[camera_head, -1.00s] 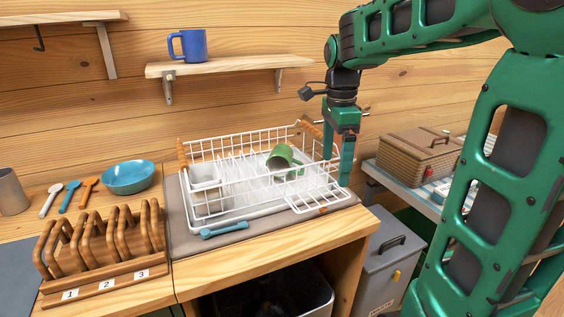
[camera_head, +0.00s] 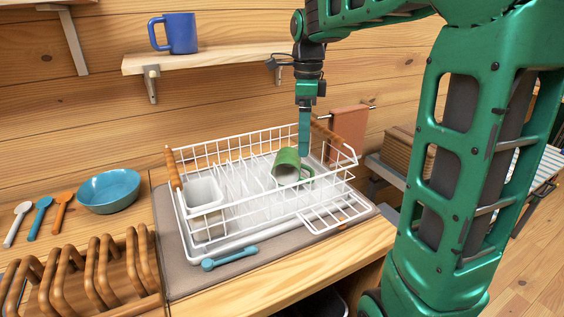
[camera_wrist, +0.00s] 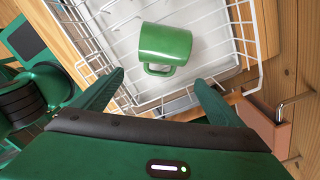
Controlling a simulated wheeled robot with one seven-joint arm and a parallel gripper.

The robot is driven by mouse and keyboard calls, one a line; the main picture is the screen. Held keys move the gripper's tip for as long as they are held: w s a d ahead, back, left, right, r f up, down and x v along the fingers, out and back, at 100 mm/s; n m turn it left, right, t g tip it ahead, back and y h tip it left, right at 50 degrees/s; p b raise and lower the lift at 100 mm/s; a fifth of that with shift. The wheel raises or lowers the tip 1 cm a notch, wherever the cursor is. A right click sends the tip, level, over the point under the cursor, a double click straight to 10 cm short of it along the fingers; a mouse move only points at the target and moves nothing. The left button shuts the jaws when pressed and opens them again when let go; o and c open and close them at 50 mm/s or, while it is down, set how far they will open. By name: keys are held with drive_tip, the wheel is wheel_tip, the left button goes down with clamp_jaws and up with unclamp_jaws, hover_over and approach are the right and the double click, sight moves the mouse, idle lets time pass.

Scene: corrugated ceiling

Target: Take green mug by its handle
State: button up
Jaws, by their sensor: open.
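The green mug (camera_head: 287,166) lies on its side in the right part of the white wire dish rack (camera_head: 236,244). Its handle is at the mug's right in the head view. In the wrist view the mug (camera_wrist: 165,44) is beyond the fingertips, with its handle (camera_wrist: 159,70) on the side toward my gripper. My gripper (camera_head: 304,152) points down just behind and right of the mug, its fingers near the rack's back right. In the wrist view my gripper (camera_wrist: 160,84) has its fingers spread wide, empty and apart from the mug.
A blue mug (camera_head: 180,34) stands on the wall shelf (camera_head: 210,60). A brown towel (camera_head: 348,132) hangs behind the rack. A blue bowl (camera_head: 108,190), spoons and a wooden holder (camera_head: 110,270) are at the left. The rack's wire sides surround the mug.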

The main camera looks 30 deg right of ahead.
hover_over(303, 166)
drive_tip(key=s+a, duration=0.2)
drive_tip(key=f, duration=0.5)
drive_tip(key=shift+d+f, duration=0.2)
drive_tip(key=shift+f, duration=0.1)
drive_tip(key=shift+s+d+f, duration=0.1)
drive_tip(key=shift+d+f, duration=0.05)
drive_tip(key=shift+f, duration=2.4)
drive_tip(key=c, duration=1.5)
drive_tip(key=shift+c, duration=0.3)
drive_tip(key=shift+r, duration=0.15)
